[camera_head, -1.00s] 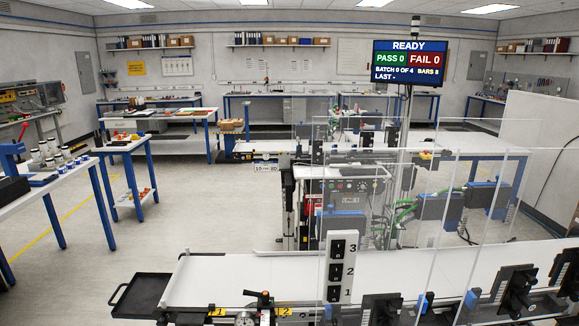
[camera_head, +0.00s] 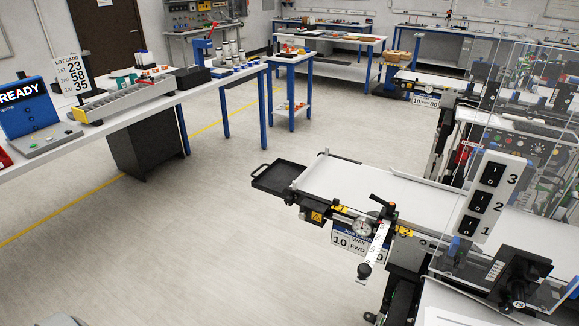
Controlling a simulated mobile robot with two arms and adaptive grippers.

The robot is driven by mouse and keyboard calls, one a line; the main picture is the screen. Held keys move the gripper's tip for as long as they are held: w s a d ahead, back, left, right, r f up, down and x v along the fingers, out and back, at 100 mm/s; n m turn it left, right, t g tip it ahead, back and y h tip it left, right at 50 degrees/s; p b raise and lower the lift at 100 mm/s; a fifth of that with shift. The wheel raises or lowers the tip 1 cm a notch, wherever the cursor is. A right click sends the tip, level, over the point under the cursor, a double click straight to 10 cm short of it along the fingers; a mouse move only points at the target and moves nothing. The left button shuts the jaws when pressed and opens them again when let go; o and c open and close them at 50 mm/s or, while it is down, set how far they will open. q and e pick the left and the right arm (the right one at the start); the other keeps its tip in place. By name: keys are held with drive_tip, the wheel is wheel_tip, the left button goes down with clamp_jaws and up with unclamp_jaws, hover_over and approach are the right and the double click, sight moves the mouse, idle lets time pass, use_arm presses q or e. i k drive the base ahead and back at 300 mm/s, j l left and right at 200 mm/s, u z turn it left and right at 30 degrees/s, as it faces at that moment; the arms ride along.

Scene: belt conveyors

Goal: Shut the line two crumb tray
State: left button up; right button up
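A black crumb tray (camera_head: 278,178) with a loop handle on its left side sticks out from the left end of the near white belt conveyor (camera_head: 375,190). I cannot read a line number on this tray. Neither of my grippers is in view.
A white panel with switches marked 1, 2 and 3 (camera_head: 490,196) stands by clear guards. A dial and a lever (camera_head: 375,250) jut from the conveyor's front. A second conveyor (camera_head: 440,82) lies behind. A long workbench (camera_head: 150,100) runs at the left; the floor (camera_head: 200,220) between is clear.

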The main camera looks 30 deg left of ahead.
sight(277, 175)
drive_tip(key=j+z, duration=0.1)
drive_tip(key=j, duration=1.45)
drive_tip(key=j+z, duration=0.15)
drive_tip(key=j, duration=0.65)
drive_tip(key=k+j+z, duration=0.1)
drive_tip(key=j, duration=0.65)
drive_tip(key=k+j+z, duration=0.1)
drive_tip(key=j, duration=0.65)
